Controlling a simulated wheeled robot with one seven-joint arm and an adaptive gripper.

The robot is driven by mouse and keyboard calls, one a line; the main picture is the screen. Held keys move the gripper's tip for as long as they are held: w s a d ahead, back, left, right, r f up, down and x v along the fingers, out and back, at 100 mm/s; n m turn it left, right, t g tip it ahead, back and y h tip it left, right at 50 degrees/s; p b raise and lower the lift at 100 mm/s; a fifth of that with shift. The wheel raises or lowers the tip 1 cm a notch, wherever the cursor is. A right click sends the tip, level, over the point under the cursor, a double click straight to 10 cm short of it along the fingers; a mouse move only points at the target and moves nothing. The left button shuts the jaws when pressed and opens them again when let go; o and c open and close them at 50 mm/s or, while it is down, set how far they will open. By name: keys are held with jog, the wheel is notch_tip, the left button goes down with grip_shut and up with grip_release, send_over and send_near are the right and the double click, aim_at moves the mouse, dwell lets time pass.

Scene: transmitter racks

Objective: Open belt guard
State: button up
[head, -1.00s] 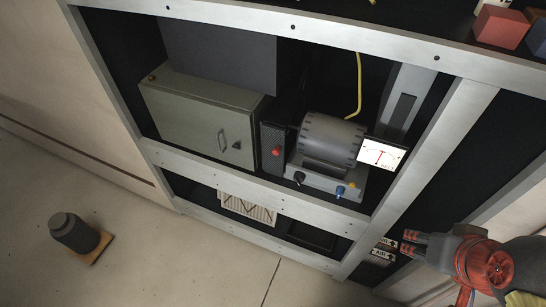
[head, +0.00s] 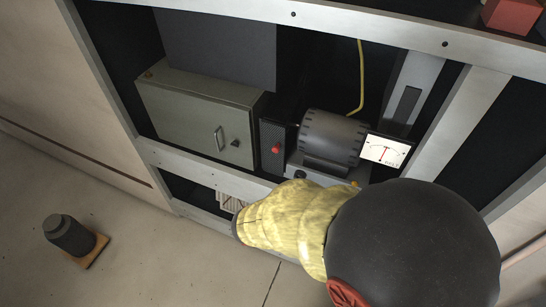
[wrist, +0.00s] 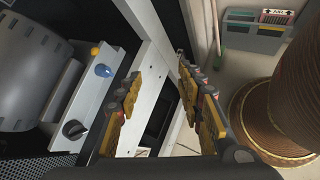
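A black perforated panel with a red knob, which looks like the belt guard (head: 273,148), stands upright between the grey-green box and the ribbed motor (head: 332,138). It looks closed. A dark mesh edge, possibly the same guard (wrist: 38,166), shows at the lower left of the wrist view. The motor also shows there (wrist: 30,75), beside a pale control strip with orange, blue and black knobs (wrist: 85,95). My gripper (wrist: 158,68) is open and empty, its two orange-padded fingers apart in front of the rack's frame. In the head view my arm hides the gripper.
The grey-green box (head: 195,118) with a handle is left of the guard. A meter (head: 385,150) is right of the motor. Pale rack rails (head: 205,165) border the bay. A dark cylinder on a wooden base (head: 70,235) stands on open floor. A ribbed brown cylinder (wrist: 285,110) is right of my gripper.

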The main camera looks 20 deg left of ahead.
jog(key=w+a+f+n+t+y, duration=0.1)
jog(key=w+a+f+n+t, duration=0.1)
jog(key=w+a+n+t, duration=0.25)
jog(key=w+a+f+n+t+y, duration=0.1)
jog(key=w+a+n+t+y, duration=0.15)
jog(key=a+n, duration=0.4)
jog(key=n+t+y, duration=0.4)
jog(key=t, duration=0.1)
send_near(275, 151)
jog(key=shift+w+d+r+b, duration=0.1)
jog(key=shift+w+b, duration=1)
jog(key=shift+w, duration=3.05)
jog(key=shift+c, duration=0.5)
grip_shut()
